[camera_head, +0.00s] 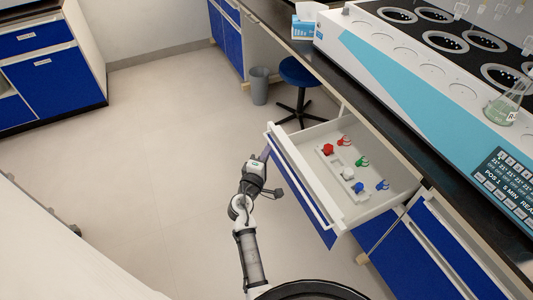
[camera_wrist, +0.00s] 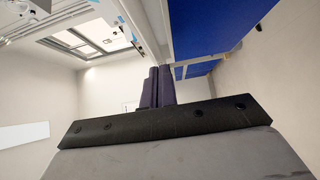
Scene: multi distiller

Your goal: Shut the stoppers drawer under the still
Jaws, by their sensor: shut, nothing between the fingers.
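The stoppers drawer (camera_head: 352,217) under the still (camera_head: 420,88) stands pulled out, with a blue front (camera_head: 300,190) and a pale interior. Red, green and blue stoppers lie in it around a pale rack (camera_head: 342,172). My gripper (camera_head: 265,153) is at the far left end of the drawer front, on its outer side. I cannot tell whether it touches the front. In the wrist view its dark fingers (camera_wrist: 158,87) are together and hold nothing. The inside of the drawer is not clearly visible in that view.
A blue stool (camera_head: 299,72) and a grey bin (camera_head: 259,84) stand beyond the drawer. A flask (camera_head: 503,106) sits on the still, and a tissue box (camera_head: 306,20) stands on the dark bench. The floor (camera_head: 165,130) left of my arm is clear.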

